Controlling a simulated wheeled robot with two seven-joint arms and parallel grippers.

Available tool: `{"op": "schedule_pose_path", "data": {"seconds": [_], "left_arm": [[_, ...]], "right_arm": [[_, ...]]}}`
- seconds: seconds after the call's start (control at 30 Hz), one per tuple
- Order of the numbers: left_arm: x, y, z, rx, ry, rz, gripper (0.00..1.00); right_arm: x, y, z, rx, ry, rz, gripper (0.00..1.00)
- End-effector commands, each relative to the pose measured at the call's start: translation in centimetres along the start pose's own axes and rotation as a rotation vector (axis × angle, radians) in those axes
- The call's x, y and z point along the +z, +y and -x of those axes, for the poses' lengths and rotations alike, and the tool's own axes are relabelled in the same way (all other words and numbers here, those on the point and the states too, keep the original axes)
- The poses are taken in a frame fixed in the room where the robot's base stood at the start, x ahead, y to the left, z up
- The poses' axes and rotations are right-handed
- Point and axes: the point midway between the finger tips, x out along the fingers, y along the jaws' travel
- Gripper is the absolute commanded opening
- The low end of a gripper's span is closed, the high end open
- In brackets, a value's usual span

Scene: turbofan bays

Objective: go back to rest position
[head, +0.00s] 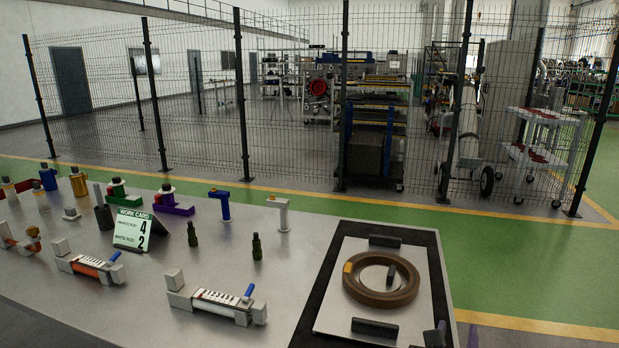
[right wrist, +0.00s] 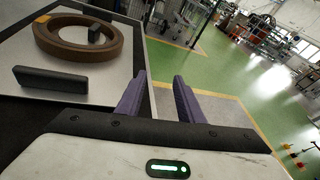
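My right gripper (head: 456,336) shows only as purple fingertips at the bottom edge of the head view, by the front right corner of the table. In the right wrist view its two purple fingers (right wrist: 157,92) stand apart with nothing between them. They are beside the edge of the grey plate, with green floor beyond. My left gripper is not in the head view. A brown ring (head: 381,279) with an orange mark lies on the grey plate (head: 335,310), apart from my right gripper; it also shows in the right wrist view (right wrist: 58,48).
Black blocks (head: 375,327) stand on the plate around the ring. The table (head: 290,300) also holds a work card (head: 133,230), two clamp-like tools (head: 217,302), dark green bottle-like parts (head: 257,247) and several coloured fittings. A wire fence (head: 290,110) stands behind. Green floor (head: 520,270) is clear at right.

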Motion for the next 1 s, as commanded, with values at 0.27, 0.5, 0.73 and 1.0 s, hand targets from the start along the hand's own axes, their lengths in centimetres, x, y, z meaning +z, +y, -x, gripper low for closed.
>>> {"op": "schedule_pose_path", "data": {"seconds": [0.27,0.5,0.73,1.0], "left_arm": [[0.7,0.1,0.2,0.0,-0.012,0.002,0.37],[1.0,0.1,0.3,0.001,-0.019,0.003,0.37],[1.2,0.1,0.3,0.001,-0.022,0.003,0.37],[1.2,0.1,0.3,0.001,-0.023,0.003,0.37]], "right_arm": [[1.4,-10.1,-4.4,-0.157,-0.117,0.22,0.34],[4.5,-18.3,-6.6,-0.285,-0.214,0.4,0.34],[3.6,-21.4,-7.6,-0.267,-0.221,0.39,0.34],[-6.3,-18.9,-7.6,-0.035,-0.03,-0.065,0.34]]}}
